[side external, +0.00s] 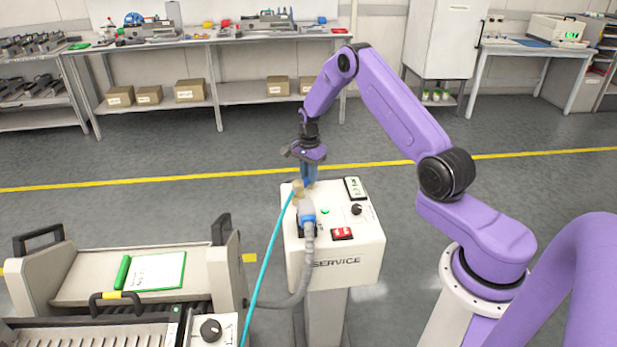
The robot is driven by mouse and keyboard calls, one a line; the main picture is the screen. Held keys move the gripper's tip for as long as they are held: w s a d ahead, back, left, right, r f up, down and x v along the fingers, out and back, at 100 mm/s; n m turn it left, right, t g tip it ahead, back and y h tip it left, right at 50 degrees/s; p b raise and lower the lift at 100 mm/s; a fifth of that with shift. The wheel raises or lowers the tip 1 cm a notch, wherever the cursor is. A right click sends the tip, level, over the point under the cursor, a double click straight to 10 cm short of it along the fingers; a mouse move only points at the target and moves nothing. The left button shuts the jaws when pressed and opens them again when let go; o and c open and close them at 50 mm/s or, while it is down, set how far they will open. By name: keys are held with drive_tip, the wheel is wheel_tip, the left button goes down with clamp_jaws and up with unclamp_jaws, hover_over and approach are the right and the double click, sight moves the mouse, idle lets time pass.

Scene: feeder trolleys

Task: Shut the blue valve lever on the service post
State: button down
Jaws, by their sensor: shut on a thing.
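The white service post (345,262) stands in the middle foreground, with SERVICE written on its front. The blue valve lever (309,175) stands roughly upright at the rear left of the post's top, by a brass-coloured valve fitting (298,187). My gripper (308,163) comes down from above and is shut on the lever's upper part. The fingertips and the top of the lever are partly hidden by the purple gripper body. The lever's exact angle is hard to tell.
A light-blue hose (268,262) runs from the fitting down to the left. A blue plug (308,218) with a grey hose (302,275) sits in front of the lever. A red switch (342,233) and black knob (356,210) are at right. A trolley (75,293) stands close on the left.

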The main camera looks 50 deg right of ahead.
drive_tip(key=shift+m, duration=1.4)
drive_tip(key=c, duration=1.1)
unclamp_jaws()
drive_tip(key=shift+r, duration=0.1)
drive_tip(key=shift+r, duration=2.4)
drive_tip(key=shift+r, duration=1.45)
drive_tip(key=shift+f, duration=3.95)
